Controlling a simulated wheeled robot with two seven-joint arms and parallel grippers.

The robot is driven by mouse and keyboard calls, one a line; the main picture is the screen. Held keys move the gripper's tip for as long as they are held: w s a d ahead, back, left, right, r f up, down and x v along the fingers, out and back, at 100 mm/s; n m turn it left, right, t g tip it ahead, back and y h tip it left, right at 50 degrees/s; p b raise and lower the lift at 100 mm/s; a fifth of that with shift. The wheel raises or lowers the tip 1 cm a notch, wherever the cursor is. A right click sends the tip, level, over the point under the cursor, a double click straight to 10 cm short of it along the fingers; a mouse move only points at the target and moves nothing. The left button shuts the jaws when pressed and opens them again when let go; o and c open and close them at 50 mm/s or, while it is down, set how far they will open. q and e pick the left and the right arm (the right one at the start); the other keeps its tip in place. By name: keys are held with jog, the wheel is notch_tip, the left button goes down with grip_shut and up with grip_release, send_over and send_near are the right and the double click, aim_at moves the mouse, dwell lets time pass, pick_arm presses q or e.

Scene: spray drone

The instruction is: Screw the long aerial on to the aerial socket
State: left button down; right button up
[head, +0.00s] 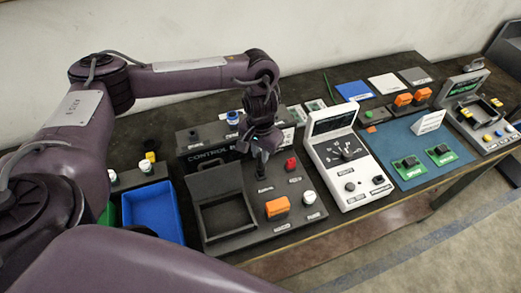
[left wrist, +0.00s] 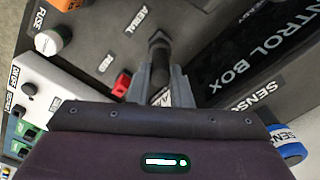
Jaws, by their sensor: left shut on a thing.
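My left gripper (head: 262,153) is above the sloping dark control box panel, near its "AERIAL" label. Its fingers (left wrist: 160,88) are closed around a dark, rod-like piece, which appears to be the aerial (left wrist: 159,58). In the left wrist view the piece points away from the gripper toward the panel, beside the printed word "AERIAL". The aerial socket is hidden behind the gripper and this piece, so I cannot tell whether they touch or how far it is engaged. The aerial's full length is not clear. My right gripper is not in view.
A red part (head: 291,164), an orange block (head: 277,207) and a white-capped knob (head: 309,197) stand on the panel near the gripper. A blue tray (head: 154,212) lies to the left. A white tester (head: 346,160) stands to the right, then a blue mat (head: 420,172) with green boards.

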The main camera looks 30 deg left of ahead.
pick_arm(q)
jog(key=shift+f+b, duration=0.45)
jog(key=shift+f, duration=0.6)
jog(key=c, duration=1.3)
grip_release()
jog(key=shift+o, duration=0.2)
notch_tip(320, 180, up, 8)
jog(key=shift+f+p, duration=0.1)
jog(key=shift+p, duration=0.4)
jog(key=shift+o, duration=0.7)
